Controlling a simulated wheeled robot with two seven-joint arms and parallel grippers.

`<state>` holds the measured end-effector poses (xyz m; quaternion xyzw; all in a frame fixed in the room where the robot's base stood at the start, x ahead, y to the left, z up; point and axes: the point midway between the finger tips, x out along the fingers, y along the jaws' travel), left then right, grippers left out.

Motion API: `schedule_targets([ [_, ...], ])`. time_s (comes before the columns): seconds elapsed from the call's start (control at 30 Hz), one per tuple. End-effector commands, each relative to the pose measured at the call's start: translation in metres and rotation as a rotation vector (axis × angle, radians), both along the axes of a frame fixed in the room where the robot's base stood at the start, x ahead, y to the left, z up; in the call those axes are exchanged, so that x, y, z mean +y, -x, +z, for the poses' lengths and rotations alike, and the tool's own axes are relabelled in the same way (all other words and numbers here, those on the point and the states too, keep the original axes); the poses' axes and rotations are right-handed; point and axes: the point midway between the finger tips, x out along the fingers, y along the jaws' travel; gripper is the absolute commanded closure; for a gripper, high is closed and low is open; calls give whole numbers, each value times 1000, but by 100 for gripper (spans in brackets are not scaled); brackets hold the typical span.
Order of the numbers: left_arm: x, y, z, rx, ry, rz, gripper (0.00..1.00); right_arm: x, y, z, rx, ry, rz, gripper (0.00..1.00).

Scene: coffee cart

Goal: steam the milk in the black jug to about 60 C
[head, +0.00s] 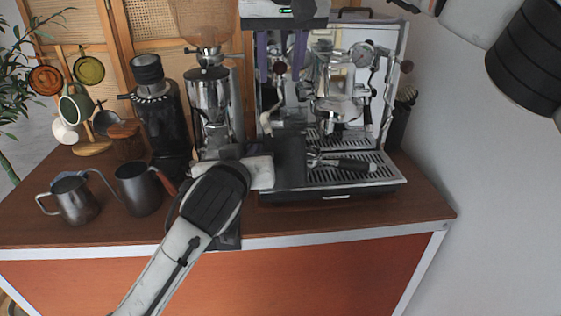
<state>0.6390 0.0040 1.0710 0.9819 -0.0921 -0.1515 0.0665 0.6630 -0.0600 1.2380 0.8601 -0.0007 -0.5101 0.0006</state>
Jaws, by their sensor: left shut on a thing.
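My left gripper (264,172) reaches in from the lower left and is shut on a dark, straight-sided thing, apparently the black jug (290,163). The jug is upright at the left front of the espresso machine (345,188), by the drip tray; its inside and any milk cannot be seen. A pale wand-like part (268,124) shows just above and left of the jug; whether its tip is inside is unclear. My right gripper (281,72) points down from the top, its two purple fingers apart, in front of the machine's upper left. A dark knob (281,68) shows between the fingertips.
A steel jug (75,199) and a dark grey jug (138,188) stand at the left. A grinder (210,105), a black grinder (157,110) and a mug rack (92,148) stand behind. The counter's right front (425,205) is clear.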

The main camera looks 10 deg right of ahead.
Motion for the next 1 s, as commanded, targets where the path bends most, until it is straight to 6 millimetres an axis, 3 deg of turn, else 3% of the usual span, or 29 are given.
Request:
schedule_targets([
  [0.47,-2,1,2,-5,4,-6,100,0,0,0,0,0,0,62],
  [1.0,-1,20,-17,-2,2,-1,100,0,0,-6,0,0,0,62],
])
